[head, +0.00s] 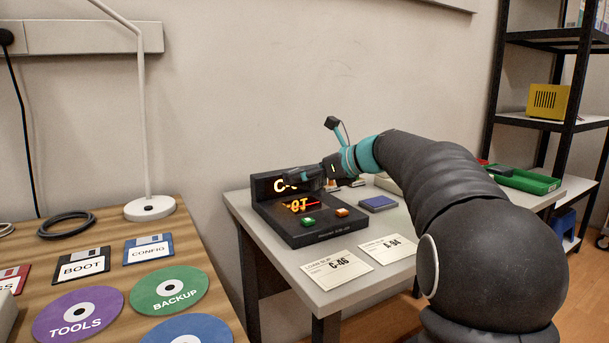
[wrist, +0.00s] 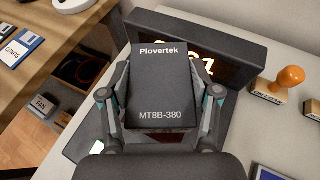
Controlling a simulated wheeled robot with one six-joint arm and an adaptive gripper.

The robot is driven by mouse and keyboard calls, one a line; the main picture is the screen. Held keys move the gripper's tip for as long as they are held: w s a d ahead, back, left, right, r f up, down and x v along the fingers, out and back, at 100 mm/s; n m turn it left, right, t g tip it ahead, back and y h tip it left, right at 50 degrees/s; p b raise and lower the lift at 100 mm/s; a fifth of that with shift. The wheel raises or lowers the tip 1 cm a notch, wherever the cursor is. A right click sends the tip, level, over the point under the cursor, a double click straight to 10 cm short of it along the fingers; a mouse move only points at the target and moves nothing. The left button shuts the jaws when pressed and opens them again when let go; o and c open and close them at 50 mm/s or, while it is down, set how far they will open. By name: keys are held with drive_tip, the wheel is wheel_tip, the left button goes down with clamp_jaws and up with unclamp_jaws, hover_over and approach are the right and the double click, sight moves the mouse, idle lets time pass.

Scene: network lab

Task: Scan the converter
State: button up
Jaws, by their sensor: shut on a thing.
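My gripper (head: 308,178) is shut on a dark box, the converter (wrist: 160,85), labelled "Plovertek MT8B-380". In the wrist view the labelled face points at the camera and a finger shows on each side. In the head view the gripper is over the black scanning station (head: 322,238) on the grey table. The station has a back panel with orange lit characters, partly hidden by the gripper. Its bed shows more orange characters and a red line, with a green and an orange button at the front. The panel shows behind the converter in the wrist view (wrist: 240,48). The converter's underside is hidden.
Loan slips "C-46" (head: 337,266) and "A-94" (head: 388,248) lie in front of the station. A blue box (head: 378,203) and an orange-handled stamp (wrist: 290,77) are to its right. A green tray (head: 525,181) is farther right. Disks and discs lie on the wooden table (head: 110,230).

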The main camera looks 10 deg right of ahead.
drive_tip(key=shift+f, duration=0.15)
wheel_tip(320, 180, up, 6)
drive_tip(key=p, duration=0.6)
idle(0.4)
